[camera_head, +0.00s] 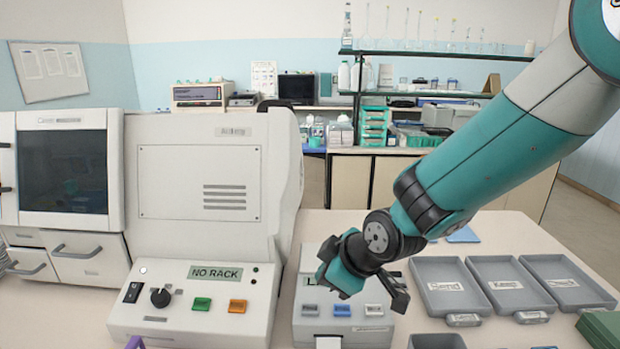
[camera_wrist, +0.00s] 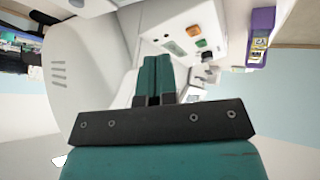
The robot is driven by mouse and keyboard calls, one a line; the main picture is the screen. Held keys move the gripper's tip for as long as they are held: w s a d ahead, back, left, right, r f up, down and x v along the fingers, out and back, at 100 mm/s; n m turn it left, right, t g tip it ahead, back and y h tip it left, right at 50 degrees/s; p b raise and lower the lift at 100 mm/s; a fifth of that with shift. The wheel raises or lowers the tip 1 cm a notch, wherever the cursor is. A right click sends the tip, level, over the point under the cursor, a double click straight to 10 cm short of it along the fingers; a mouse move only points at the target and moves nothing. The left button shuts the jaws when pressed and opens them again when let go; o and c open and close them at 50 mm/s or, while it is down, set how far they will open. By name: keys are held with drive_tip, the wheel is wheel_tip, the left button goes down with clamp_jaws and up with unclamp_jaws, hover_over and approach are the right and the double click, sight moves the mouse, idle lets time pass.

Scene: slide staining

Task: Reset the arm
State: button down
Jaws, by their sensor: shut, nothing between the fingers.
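My arm reaches in from the upper right in the head view. My gripper (camera_head: 341,282) hangs over the small grey device (camera_head: 342,322) with several buttons on its front, clear of its top as far as I can tell. In the wrist view the two teal fingers of my gripper (camera_wrist: 154,62) lie side by side, closed, with nothing between them. The wrist view looks toward the white staining machine (camera_wrist: 85,75), which stands left of my gripper in the head view and shows "NO RACK" on its panel (camera_head: 216,273).
Three grey trays (camera_head: 452,283) lie to the right on the table. A purple-labelled object (camera_wrist: 260,40) shows in the wrist view. A white machine with a dark screen (camera_head: 62,170) stands far left. A back bench (camera_head: 440,178) with shelves lies behind. Bare table (camera_head: 520,235) shows behind the trays.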

drive_tip(key=s+d+r+m+g+b, duration=0.1)
drive_tip(key=s+d+r+m, duration=0.1)
drive_tip(key=s+d, duration=0.2)
drive_tip(key=s+d+r+m+g+b, duration=0.1)
drive_tip(key=s+d+m+g+b, duration=0.1)
drive_tip(key=s, duration=0.9)
drive_tip(key=s+d+r+m+g+h+b, duration=0.1)
drive_tip(key=s+d+r+m+g, duration=0.1)
drive_tip(key=s+d, duration=0.3)
drive_tip(key=s+m, duration=0.1)
drive_tip(key=s, duration=0.2)
drive_tip(key=shift+d+r, duration=0.3)
drive_tip(key=shift+d, duration=0.05)
drive_tip(key=shift+s, duration=0.1)
